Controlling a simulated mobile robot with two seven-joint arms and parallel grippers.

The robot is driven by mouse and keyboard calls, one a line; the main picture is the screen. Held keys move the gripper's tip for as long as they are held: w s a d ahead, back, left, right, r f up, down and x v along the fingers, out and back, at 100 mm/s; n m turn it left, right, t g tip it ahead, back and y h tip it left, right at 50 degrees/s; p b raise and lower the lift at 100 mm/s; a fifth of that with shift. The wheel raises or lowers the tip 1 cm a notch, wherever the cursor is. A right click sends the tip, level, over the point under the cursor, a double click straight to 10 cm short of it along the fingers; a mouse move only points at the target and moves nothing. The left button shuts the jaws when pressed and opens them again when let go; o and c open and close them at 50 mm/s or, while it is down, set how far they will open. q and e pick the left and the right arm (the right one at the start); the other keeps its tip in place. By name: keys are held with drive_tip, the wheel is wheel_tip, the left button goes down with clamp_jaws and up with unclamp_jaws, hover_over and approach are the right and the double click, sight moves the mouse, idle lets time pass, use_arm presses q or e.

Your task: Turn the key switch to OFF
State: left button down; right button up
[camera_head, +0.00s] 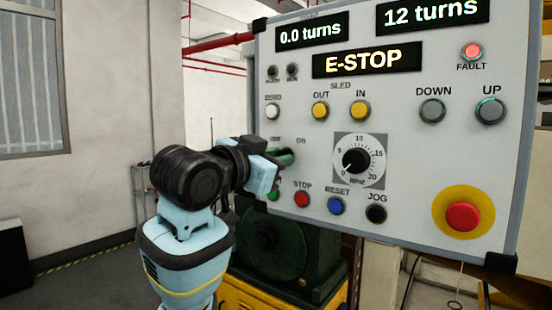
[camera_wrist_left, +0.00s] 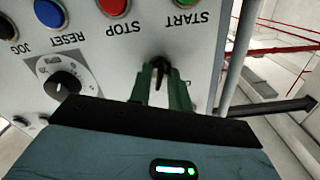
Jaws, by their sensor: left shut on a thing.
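The key switch is on the left side of the control panel (camera_head: 400,150), below labels of which ON reads clearly and the left one is partly hidden. My left gripper (camera_head: 286,157) covers most of the switch in the head view. In the left wrist view, the black key (camera_wrist_left: 160,67) stands between the green fingers of my left gripper (camera_wrist_left: 160,84), which are shut on it. I cannot tell the key's exact angle. My right gripper is not in view.
Near the switch are a red STOP button (camera_head: 302,199), a blue RESET button (camera_head: 335,206), a black JOG button (camera_head: 376,213) and a speed dial (camera_head: 357,160). A red mushroom button (camera_head: 462,215) is at the lower right. The display (camera_head: 367,61) reads E-STOP.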

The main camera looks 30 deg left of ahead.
use_arm(q)
drive_tip(key=shift+r+n, duration=0.1)
drive_tip(key=shift+n, duration=4.9)
drive_tip(key=c, duration=1.6)
unclamp_jaws()
drive_tip(key=s, duration=0.8)
drive_tip(key=shift+a, duration=0.35)
